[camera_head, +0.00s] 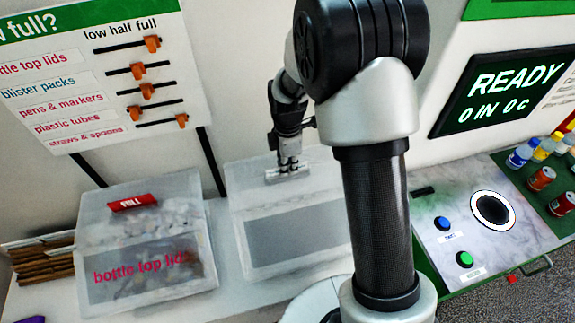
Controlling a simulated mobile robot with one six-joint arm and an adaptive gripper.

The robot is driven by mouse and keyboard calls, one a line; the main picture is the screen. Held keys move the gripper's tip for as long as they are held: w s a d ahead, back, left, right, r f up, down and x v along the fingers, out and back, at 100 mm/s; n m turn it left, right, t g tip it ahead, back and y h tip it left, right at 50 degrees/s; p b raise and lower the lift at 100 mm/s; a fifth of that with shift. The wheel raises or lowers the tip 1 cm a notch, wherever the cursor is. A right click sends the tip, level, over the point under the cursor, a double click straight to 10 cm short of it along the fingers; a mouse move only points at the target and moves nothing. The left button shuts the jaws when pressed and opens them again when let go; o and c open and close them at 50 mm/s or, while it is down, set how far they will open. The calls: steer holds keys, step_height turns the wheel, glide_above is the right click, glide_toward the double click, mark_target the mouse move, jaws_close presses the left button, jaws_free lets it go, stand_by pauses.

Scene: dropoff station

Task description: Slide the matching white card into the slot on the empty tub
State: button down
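The empty tub (246,240) is pale and translucent, with a plain grey panel (296,233) on its front. It stands in the middle of the counter, partly hidden behind my arm. My gripper (288,166) points down over the tub's back part. A small whitish flat piece (291,175) shows at the fingertips. I cannot tell whether it is a card or part of the tub, or whether the fingers are shut on it. No white card with readable words shows apart from the wall board.
A filled tub (152,218) marked "bottle top lids" stands left, with a red FULL tag (133,202) on top. A button panel (455,225), bottles and cans are right. A slider board (95,75) hangs behind.

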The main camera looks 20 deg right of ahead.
steer(key=c, duration=1.7)
jaws_free()
steer(key=shift+r, duration=0.1)
step_height(320, 180, up, 12)
steer(key=shift+f, duration=0.1)
steer(key=s+r+m+t+b, duration=0.35)
steer(key=s+m+b, duration=0.45)
steer(key=s, duration=0.6)
steer(key=s+f+m+b, duration=0.1)
steer(key=s+m, duration=0.2)
steer(key=s+f+m+b, duration=0.1)
steer(key=s+m, duration=0.2)
steer(key=s, duration=0.1)
steer(key=s+f+m+t+b, duration=0.1)
steer(key=s+m, duration=0.3)
steer(key=shift+f, duration=0.4)
